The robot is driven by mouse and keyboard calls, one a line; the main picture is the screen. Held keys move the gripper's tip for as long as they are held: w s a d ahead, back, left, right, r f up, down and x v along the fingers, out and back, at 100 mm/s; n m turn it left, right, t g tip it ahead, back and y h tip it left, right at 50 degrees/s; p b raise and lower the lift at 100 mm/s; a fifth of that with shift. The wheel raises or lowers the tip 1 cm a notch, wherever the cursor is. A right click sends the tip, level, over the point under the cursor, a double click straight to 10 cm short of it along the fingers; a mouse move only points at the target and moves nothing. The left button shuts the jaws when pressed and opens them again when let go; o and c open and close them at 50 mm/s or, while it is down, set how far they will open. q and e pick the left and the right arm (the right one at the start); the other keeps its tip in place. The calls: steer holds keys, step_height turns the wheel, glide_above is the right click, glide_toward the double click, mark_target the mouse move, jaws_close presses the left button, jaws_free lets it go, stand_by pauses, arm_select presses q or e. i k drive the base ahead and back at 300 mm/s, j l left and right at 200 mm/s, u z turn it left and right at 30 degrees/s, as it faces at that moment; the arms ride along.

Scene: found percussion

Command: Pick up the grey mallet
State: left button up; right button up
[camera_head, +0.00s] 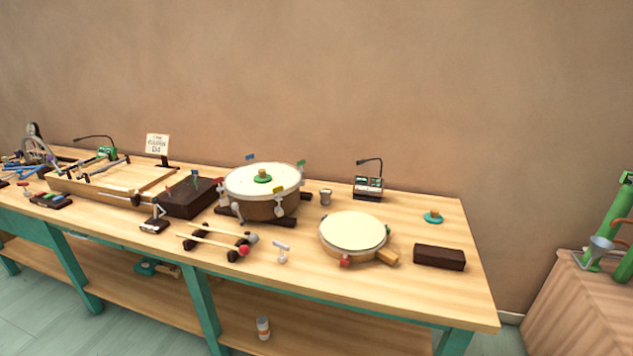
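Two mallets with pale wooden sticks lie side by side across dark rests on the table. The grey mallet (228,231) is the farther one, with its round grey head at the right end. The red mallet (213,242) lies nearer the front edge, with its red head also at the right. The dark rest (191,242) holds both sticks slightly above the tabletop. Neither of my grippers is in view.
A large drum (262,190) stands behind the mallets, and a small silver item (282,251) stands to their right. A frame drum (353,231) and a dark block (439,257) are farther right. The wooden table (440,300) is bare at the front right.

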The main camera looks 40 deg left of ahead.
mark_target(252, 239)
steer(key=u, duration=2.05)
steer(key=i, duration=0.25)
